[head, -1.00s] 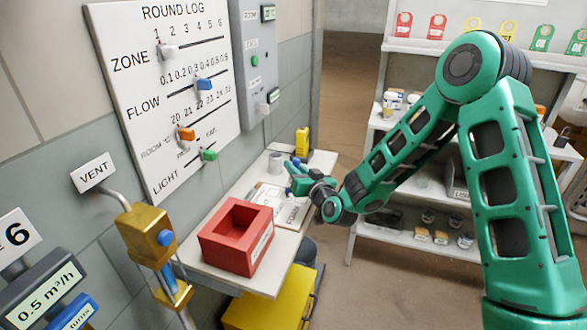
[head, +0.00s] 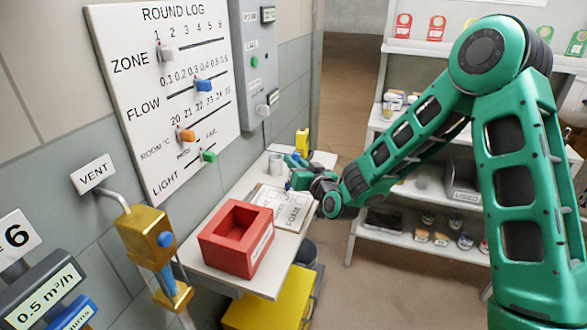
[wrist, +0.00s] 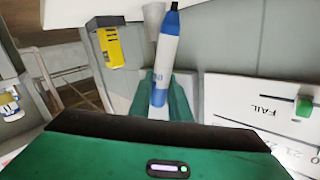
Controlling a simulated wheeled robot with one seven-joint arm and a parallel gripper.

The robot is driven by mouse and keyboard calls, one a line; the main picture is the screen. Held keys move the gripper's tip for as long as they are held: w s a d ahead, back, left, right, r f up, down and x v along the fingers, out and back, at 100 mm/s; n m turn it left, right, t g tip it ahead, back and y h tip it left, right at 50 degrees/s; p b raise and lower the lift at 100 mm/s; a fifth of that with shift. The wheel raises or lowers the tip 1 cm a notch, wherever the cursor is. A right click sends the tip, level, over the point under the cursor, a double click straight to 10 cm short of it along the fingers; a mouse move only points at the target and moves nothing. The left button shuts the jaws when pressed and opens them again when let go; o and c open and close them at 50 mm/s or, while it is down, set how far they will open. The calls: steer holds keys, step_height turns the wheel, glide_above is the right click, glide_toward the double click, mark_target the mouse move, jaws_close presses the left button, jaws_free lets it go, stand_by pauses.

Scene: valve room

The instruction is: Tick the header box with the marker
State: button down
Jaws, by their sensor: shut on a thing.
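My gripper (wrist: 162,100) is shut on the marker (wrist: 167,45), which has a white body and a blue end, in the wrist view. The marker stands nearly upright between the two green fingers. In the head view my gripper (head: 299,176) hangs over the far part of the table, above the far end of the paper form on a clipboard (head: 283,207). The form carries printed lines and large lettering. Its header box cannot be made out, and the gripper covers part of the far end.
A red open box (head: 237,236) stands on the table (head: 213,278) in front of the form. The Round Log board (head: 165,100) hangs on the left wall; a shelf (head: 376,220) stands right.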

steer(key=shift+r, duration=2.6)
